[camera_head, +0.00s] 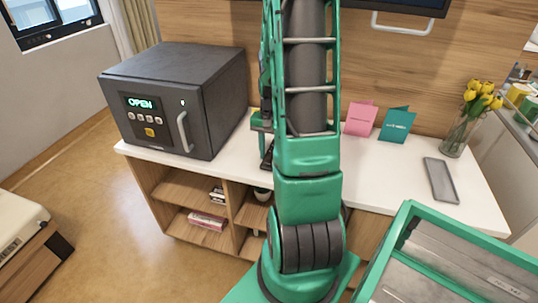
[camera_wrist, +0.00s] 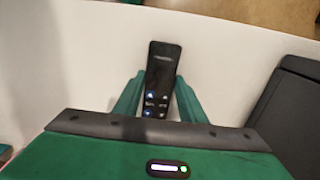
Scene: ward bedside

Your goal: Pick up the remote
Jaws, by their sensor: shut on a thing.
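The remote (camera_wrist: 158,80) is black, long and slim, with small light marks on its face. In the wrist view it lies between the two green fingers of my gripper (camera_wrist: 157,97), which are shut on its sides. White counter surface shows around it; I cannot tell whether it still touches the counter. In the head view my green arm hides most of the gripper and the remote; only part of my gripper (camera_head: 266,138) shows at the arm's left edge, beside the safe.
A dark safe (camera_head: 205,95) with a lit OPEN display stands left on the white counter (camera_head: 375,180). Pink (camera_head: 361,118) and teal (camera_head: 397,123) cards, a grey phone-like slab (camera_head: 440,180) and a vase of yellow flowers (camera_head: 455,135) stand or lie to the right.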

